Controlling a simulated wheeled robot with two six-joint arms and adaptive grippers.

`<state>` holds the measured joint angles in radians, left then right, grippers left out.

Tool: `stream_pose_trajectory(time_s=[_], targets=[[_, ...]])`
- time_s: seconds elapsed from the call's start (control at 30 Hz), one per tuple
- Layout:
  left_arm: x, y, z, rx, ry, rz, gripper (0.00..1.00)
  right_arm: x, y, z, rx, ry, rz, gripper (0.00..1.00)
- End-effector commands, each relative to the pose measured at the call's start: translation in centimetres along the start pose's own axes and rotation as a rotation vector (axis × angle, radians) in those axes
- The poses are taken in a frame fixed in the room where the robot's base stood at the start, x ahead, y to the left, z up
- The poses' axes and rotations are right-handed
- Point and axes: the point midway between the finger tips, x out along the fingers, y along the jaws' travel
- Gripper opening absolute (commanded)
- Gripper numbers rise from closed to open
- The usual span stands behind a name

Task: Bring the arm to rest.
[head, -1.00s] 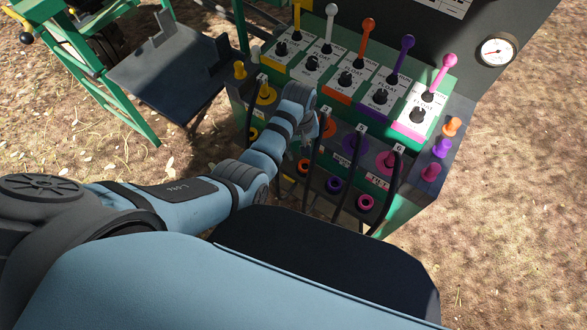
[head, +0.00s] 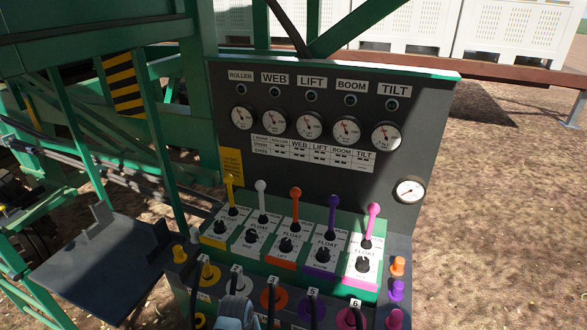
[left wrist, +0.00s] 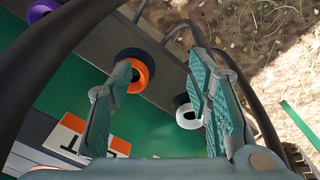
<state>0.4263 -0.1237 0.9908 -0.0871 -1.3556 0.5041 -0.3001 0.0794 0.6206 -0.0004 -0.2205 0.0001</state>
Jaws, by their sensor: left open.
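My left arm (head: 236,312) shows only as a small blue-grey piece at the bottom of the head view, in front of the hose couplings of the control panel (head: 225,98). The rest of it is out of that view. In the left wrist view my left gripper (left wrist: 162,72) is open, its two pale green fingers wide apart with nothing held. An orange ring with a dark centre (left wrist: 142,75) lies behind the left finger, and a white-and-black ring (left wrist: 184,112) lies beside the right finger. Whether the fingers touch them I cannot tell. My right gripper is not in view.
Several coloured levers (head: 295,215) stand on the panel below a row of gauges (head: 308,126). Black hoses (left wrist: 55,60) run close on both sides of the left gripper. A dark metal plate (head: 100,270) is at left. Bare ground (head: 490,230) is open at right.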

Motion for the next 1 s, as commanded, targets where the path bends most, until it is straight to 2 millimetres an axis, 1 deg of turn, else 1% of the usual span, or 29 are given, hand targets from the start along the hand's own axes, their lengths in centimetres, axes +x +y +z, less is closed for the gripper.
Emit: stream_pose_trajectory(time_s=[0.07,0.17,0.2,0.27,0.3,0.37,0.4,0.5,0.53,0.6,0.67,1.0], targets=[[2.0,-1.3,1.4,0.019,-0.006,-0.008,0.46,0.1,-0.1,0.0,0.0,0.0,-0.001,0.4],[6.8,-4.9,5.0,0.079,-0.004,-0.018,0.46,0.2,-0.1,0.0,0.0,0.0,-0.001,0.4],[9.2,-7.0,7.2,0.115,-0.001,-0.024,0.46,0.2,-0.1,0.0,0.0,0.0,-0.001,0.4],[12.7,-10.9,11.3,0.177,0.004,-0.035,0.46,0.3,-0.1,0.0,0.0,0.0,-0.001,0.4],[14.5,-13.6,14.2,0.22,0.009,-0.043,0.46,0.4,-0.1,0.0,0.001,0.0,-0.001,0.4],[16.6,-17.5,18.5,0.285,0.019,-0.057,0.46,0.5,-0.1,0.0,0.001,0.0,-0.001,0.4],[17.5,-19.9,21.2,0.326,0.025,-0.065,0.46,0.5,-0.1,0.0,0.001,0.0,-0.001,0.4],[18.3,-24.8,26.6,0.409,0.039,-0.084,0.46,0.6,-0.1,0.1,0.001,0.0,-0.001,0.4],[18.4,-25.9,27.7,0.428,0.044,-0.088,0.46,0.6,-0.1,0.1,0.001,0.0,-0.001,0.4],[18.3,-27.4,29.5,0.458,0.051,-0.094,0.46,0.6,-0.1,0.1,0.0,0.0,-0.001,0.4],[18.2,-28.0,30.2,0.471,0.056,-0.096,0.46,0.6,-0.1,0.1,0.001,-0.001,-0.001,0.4],[18.2,-28.0,30.2,0.473,0.058,-0.096,0.46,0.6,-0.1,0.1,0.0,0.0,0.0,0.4]])
